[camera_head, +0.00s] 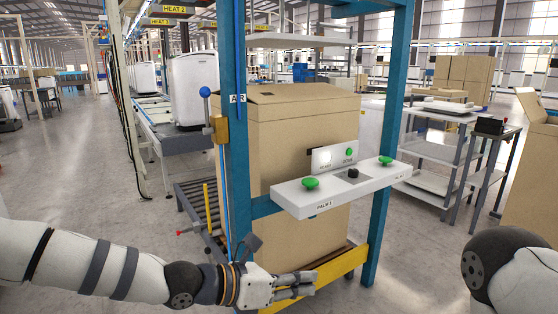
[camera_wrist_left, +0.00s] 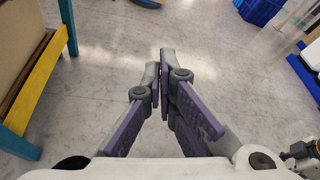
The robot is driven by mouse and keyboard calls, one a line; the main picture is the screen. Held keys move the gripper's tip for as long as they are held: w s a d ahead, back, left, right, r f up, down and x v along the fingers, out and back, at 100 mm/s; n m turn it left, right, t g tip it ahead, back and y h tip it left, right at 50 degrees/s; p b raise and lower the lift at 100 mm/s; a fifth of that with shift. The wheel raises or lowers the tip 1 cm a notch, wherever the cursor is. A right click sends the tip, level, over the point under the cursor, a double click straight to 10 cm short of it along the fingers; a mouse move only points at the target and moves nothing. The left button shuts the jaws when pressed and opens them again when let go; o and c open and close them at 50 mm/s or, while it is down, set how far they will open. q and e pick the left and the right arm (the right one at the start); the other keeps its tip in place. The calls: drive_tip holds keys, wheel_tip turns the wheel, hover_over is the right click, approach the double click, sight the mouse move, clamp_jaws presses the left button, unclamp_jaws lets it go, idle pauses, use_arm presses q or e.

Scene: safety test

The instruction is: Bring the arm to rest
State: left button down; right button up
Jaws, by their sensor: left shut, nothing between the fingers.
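My left gripper (camera_head: 296,284) reaches in from the left, low in front of the blue frame, with its fingers pointing right. In the left wrist view its two fingers (camera_wrist_left: 162,75) meet at the tips, shut and empty, above bare grey floor. My left arm (camera_head: 85,262) stretches almost level across the lower left. My right arm (camera_head: 510,265) shows only in part at the lower right; its gripper is out of view.
The blue frame (camera_head: 233,130) stands close ahead around a large cardboard box (camera_head: 290,110). A white panel (camera_head: 335,190) with green buttons juts out above my left gripper. A yellow bar (camera_head: 340,266) lies low behind it. A grey shelf cart (camera_head: 440,155) stands right. Floor (camera_head: 120,200) is open left.

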use_arm(q)
drive_tip(key=s+a+f+m+g+y, duration=0.4)
drive_tip(key=s+f+m, duration=0.2)
drive_tip(key=s+f, duration=0.6)
drive_tip(key=s+a+f+m+g+y, duration=0.35)
drive_tip(key=s+f+m, duration=0.25)
drive_tip(key=s+f, duration=0.5)
drive_tip(key=s+a+m+y, duration=0.5)
drive_tip(key=s+a+m, duration=0.9)
drive_tip(key=a, duration=0.4)
drive_tip(key=shift+s+a+f, duration=0.15)
drive_tip(key=shift+s, duration=0.75)
